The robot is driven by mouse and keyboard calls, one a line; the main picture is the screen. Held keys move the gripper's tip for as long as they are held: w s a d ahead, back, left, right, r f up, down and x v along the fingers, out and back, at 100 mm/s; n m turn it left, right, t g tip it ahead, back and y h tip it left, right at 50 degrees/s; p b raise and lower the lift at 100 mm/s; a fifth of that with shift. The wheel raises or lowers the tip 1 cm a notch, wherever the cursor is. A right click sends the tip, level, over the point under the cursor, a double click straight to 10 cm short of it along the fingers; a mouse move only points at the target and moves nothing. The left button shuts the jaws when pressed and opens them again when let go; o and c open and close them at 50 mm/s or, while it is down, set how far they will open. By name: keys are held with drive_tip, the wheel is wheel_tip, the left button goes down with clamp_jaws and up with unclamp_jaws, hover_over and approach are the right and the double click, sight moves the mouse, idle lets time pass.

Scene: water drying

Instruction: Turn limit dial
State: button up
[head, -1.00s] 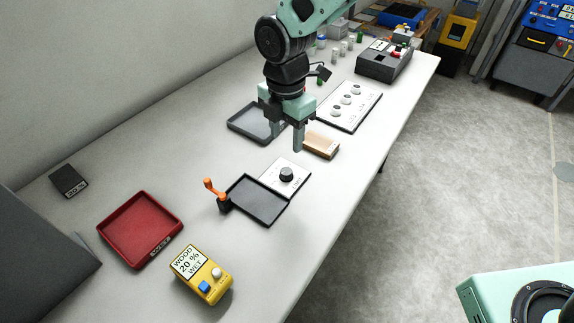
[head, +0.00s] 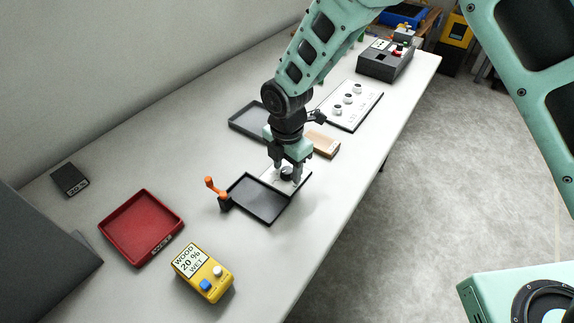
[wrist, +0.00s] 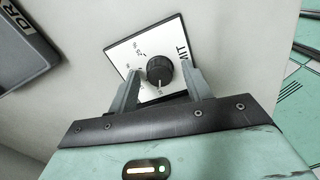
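The limit dial is a black round knob (wrist: 160,70) on a white plate (wrist: 126,50) with printed marks, partly reading "MIT" in the wrist view. In the head view the knob (head: 287,173) is partly hidden by my gripper (head: 286,177). My gripper also shows in the wrist view (wrist: 160,82), open, with one finger on each side of the knob. I cannot tell whether the fingers touch it. The white pointer line on the knob points toward the bottom of the wrist view.
A dark tray (head: 245,205) with an orange-handled lever (head: 211,187) adjoins the plate. A yellow wood meter (head: 213,286) reads 20 % WET. A red tray (head: 112,238), grey tray (head: 240,118), wooden block (head: 326,146) and three-knob panel (head: 338,114) stand nearby.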

drive_tip(key=c, duration=0.9)
drive_tip(key=shift+o, duration=0.2)
drive_tip(key=shift+m, duration=0.3)
drive_tip(key=m, duration=0.8)
drive_tip(key=shift+p, duration=0.35)
drive_tip(key=m, duration=0.5)
drive_tip(key=shift+m, duration=2)
